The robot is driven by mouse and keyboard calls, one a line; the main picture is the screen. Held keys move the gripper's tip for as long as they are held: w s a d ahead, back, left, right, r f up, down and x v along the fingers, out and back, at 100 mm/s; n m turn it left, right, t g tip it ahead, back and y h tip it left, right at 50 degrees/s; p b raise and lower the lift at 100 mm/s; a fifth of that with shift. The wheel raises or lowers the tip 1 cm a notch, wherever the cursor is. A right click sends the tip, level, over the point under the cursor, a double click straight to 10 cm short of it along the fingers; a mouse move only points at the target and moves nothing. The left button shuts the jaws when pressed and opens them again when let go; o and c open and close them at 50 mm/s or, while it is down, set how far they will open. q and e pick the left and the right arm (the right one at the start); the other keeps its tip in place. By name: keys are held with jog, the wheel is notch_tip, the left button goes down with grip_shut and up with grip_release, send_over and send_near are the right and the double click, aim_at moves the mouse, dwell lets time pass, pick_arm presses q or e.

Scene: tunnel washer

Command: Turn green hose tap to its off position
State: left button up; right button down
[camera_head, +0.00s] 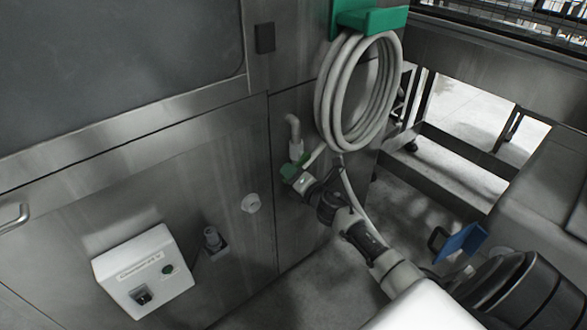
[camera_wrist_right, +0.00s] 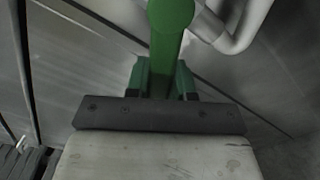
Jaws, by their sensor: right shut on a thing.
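The green hose tap handle (camera_head: 289,171) is on the steel wall panel, below a pale elbow pipe (camera_head: 294,128). My right gripper (camera_head: 297,172) is at the tap, with its arm reaching in from the lower right. In the right wrist view the green handle (camera_wrist_right: 166,50) runs down between the fingertips (camera_wrist_right: 160,80), and the gripper is shut on it. The fingers and the handle are both green there, so the exact contact is hard to see. My left gripper does not show in either view.
A coiled pale hose (camera_head: 357,95) hangs from a green holder (camera_head: 370,20) just above my right arm. A blue object (camera_head: 462,243) is at the lower right.

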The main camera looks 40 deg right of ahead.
jog(key=r+m+p, duration=0.2)
jog(key=m, duration=0.1)
jog(key=shift+a+r+p, duration=0.1)
jog(key=shift+a+p, duration=0.2)
jog(key=shift+a, duration=0.05)
jog(key=shift+r+m, duration=0.15)
jog(key=shift+m, duration=0.35)
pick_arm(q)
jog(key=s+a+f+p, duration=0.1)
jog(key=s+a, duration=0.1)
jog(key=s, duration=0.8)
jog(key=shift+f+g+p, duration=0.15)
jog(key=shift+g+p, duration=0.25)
pick_arm(e)
jog(key=shift+r+m, duration=0.35)
jog(key=shift+m, duration=0.65)
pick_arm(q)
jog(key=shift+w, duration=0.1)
pick_arm(e)
jog(key=c, duration=1)
grip_release()
jog(key=shift+o, duration=0.2)
jog(key=shift+s, duration=0.15)
jog(key=s, duration=1)
jog(key=shift+s+d, duration=0.25)
jog(key=shift+d, duration=0.15)
